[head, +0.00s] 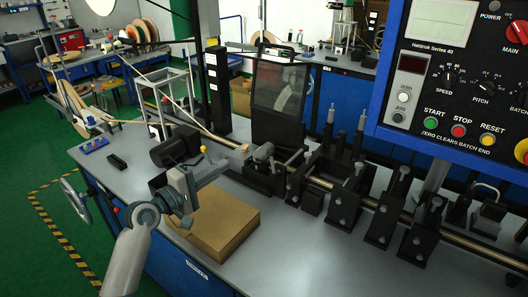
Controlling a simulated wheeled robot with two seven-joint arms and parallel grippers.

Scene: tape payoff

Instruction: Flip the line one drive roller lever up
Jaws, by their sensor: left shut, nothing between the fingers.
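The tape line runs along the bench, with a row of black roller units on it. The unit nearest my left gripper is a dark block with a rounded top (263,153). A short grey bar (295,157) angles up beside it; I cannot tell whether this is the drive roller lever. A small yellow knob (203,149) shows by the black motor (175,147). My left gripper (222,167) is shut and empty, above the cardboard box and to the left of the roller units, apart from them. My right gripper is not in view.
A cardboard box (222,225) lies on the bench under my left gripper. A dark clear guard panel (278,92) and a black post (217,85) stand behind. The blue control panel (445,80) overhangs at the right. The bench front (290,250) is bare.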

